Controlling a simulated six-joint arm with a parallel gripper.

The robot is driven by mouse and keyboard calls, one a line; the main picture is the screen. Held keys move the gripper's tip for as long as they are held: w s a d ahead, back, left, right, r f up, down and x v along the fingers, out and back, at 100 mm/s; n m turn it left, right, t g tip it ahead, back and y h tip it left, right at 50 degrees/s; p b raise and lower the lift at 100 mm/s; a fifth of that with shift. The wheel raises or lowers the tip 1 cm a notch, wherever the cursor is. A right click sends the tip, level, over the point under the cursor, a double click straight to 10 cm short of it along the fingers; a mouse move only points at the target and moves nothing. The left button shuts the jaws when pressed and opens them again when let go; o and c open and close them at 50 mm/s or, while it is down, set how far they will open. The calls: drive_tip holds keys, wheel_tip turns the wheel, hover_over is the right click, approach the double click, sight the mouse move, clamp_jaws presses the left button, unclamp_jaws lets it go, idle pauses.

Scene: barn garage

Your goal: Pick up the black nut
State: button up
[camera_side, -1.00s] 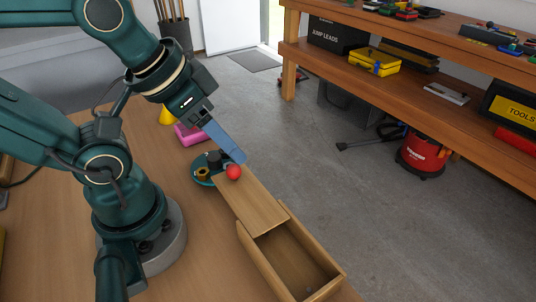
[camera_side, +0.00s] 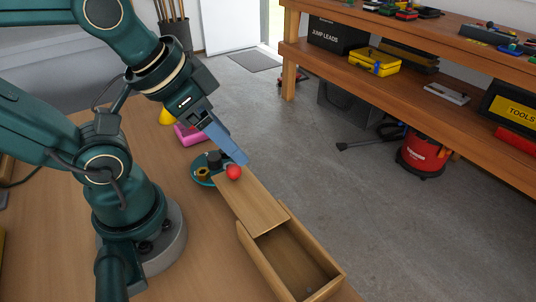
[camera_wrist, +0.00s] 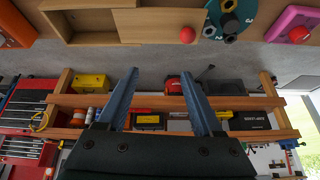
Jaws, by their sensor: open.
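A round teal plate (camera_side: 199,181) lies on the bench behind the wooden box, with a black part (camera_side: 214,158), which looks like the black nut, and a brass-coloured nut (camera_side: 203,174) on it. The wrist view shows the plate (camera_wrist: 246,14) at the top right, marked with numerals, with dark and ring-shaped parts on it; which is the black nut is unclear there. My gripper (camera_side: 240,159) is above and to the right of the plate in the side view, apart from the nuts. Its two blue fingers (camera_wrist: 159,74) are spread with nothing between them.
A red ball (camera_side: 233,172) sits at the far end of the wooden box's lid (camera_side: 252,203); the box (camera_side: 262,262) is partly open. Shelving (camera_side: 440,95) stands across the floor.

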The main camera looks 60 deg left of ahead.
drive_tip(key=w+a+f+g, duration=0.2)
drive_tip(key=a+f, duration=0.1)
drive_tip(key=a, duration=0.2)
drive_tip(key=w+a+f+g, duration=0.1)
drive_tip(key=a+f+g, duration=0.1)
drive_tip(key=a, duration=0.3)
drive_tip(key=w+a+f+g, duration=0.1)
drive_tip(key=w+a+f, duration=0.1)
drive_tip(key=a+f, duration=0.2)
drive_tip(key=shift+w+a+n+g, duration=0.3)
drive_tip(key=shift+w+a+g, duration=0.1)
drive_tip(key=shift+a, duration=0.3)
drive_tip(key=shift+f, duration=2.4)
clamp_jaws()
